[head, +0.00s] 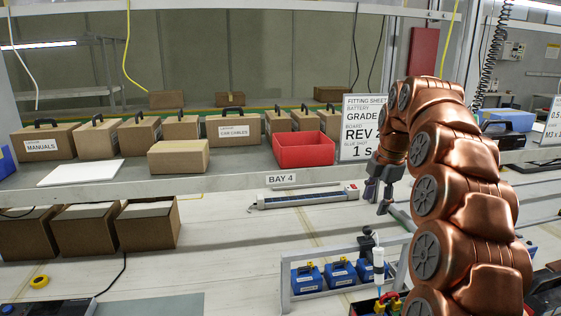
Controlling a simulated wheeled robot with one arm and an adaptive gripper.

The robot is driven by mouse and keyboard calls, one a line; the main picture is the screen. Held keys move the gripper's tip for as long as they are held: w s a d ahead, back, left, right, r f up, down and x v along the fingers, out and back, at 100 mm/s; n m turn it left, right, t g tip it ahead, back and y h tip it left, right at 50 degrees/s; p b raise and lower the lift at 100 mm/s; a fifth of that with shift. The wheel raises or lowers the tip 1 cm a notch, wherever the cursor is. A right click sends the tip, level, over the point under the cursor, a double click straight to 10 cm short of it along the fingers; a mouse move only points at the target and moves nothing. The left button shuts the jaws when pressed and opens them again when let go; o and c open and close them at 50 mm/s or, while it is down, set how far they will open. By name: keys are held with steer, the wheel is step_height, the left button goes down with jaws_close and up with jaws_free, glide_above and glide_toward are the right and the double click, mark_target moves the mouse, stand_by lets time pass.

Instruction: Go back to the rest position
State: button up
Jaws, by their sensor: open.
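My gripper (384,205) hangs at the end of my copper-coloured arm, on the right half of the head view. It points down in front of the edge of the bay shelf (230,183), next to the fitting sheet sign (364,115). Its dark fingers are apart, and I see nothing between them. Part of the wrist and the sign's right side are hidden behind my arm.
A red bin (303,151) and several brown cases, one marked MANUALS (42,144), stand on the shelf.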

steer(key=s+a+f+m+g, duration=0.1)
steer(key=s+a+m, duration=0.45)
steer(key=s, duration=0.35)
steer(key=s+a+f+m+g, duration=0.1)
steer(key=s+f+m, duration=0.3)
steer(key=s, duration=0.7)
steer(key=s+a+f+m+g, duration=0.1)
steer(key=s+f+m, duration=0.4)
steer(key=s, duration=0.7)
steer(key=s+a+f+m, duration=0.3)
steer(key=s+f+m, duration=0.2)
steer(key=s, duration=0.6)
steer(key=shift+s+a+f+m+g+h, duration=0.15)
steer(key=shift+s+f+m+g+h, duration=0.2)
steer(key=shift+m, duration=0.4)
steer(key=shift+w+r, duration=0.1)
steer(key=shift+r, duration=0.05)
steer(key=shift+c, duration=0.2)
